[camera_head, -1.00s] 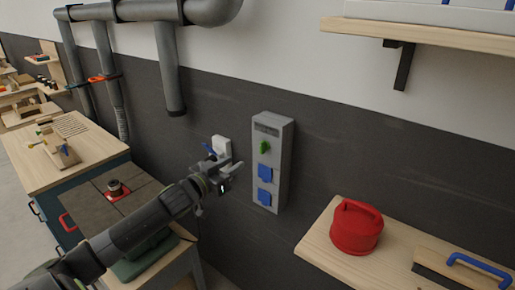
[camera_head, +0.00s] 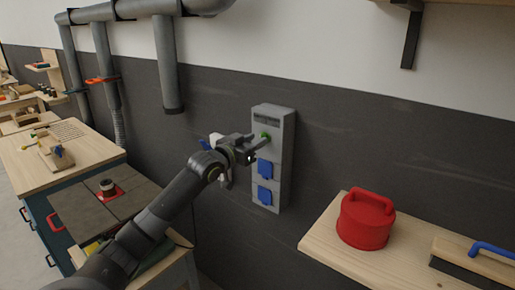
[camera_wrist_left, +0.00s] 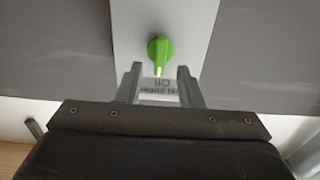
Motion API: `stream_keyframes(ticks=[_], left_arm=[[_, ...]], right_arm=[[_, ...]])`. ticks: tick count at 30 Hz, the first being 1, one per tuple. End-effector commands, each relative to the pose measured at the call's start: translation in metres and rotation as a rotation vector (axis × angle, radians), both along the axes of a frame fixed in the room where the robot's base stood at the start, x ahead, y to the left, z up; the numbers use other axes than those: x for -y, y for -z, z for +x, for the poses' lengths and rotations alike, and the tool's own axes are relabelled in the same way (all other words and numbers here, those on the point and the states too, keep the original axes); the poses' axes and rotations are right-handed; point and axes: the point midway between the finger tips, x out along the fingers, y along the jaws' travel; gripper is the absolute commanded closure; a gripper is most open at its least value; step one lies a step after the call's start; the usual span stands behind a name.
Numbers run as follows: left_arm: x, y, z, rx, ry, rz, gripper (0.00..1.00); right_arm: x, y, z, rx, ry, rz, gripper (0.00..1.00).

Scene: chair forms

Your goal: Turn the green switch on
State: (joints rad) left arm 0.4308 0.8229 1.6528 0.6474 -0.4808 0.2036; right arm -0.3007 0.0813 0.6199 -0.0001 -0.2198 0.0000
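The green switch (camera_head: 265,136) is a rotary knob on the upper part of a grey wall box (camera_head: 286,160). In the head view my left gripper partly covers it. In the left wrist view the green switch (camera_wrist_left: 160,52) shows whole, with its narrow pointer end toward the gripper and printed marks below it. My left gripper (camera_head: 262,144) is at the front of the box. Its two fingers (camera_wrist_left: 158,72) are apart in the wrist view, with the knob just beyond and between their tips; I cannot tell whether they touch it. My right gripper is not in view.
Two blue socket covers (camera_head: 265,168) sit below the knob on the box. A wooden shelf (camera_head: 325,241) at the right holds a red container (camera_head: 365,219) and a blue-handled brush (camera_head: 480,258). A workbench (camera_head: 60,160) stands at the left.

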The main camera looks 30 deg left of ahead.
Motion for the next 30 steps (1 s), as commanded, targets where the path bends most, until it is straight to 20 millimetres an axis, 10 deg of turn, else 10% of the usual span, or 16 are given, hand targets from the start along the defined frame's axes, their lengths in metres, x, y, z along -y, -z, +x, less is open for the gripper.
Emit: stream_keyframes(ticks=[17, 24, 30], left_arm=[[0.002, -0.001, 0.017, 0.000, 0.001, 0.000, 0.66], [0.002, -0.001, 0.017, 0.000, 0.001, 0.000, 0.98], [0.002, 0.000, 0.017, 0.000, 0.001, 0.001, 1.00]], right_arm=[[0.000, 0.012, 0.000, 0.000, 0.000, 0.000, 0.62], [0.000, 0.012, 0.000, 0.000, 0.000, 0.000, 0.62], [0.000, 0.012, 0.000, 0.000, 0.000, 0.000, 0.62]])
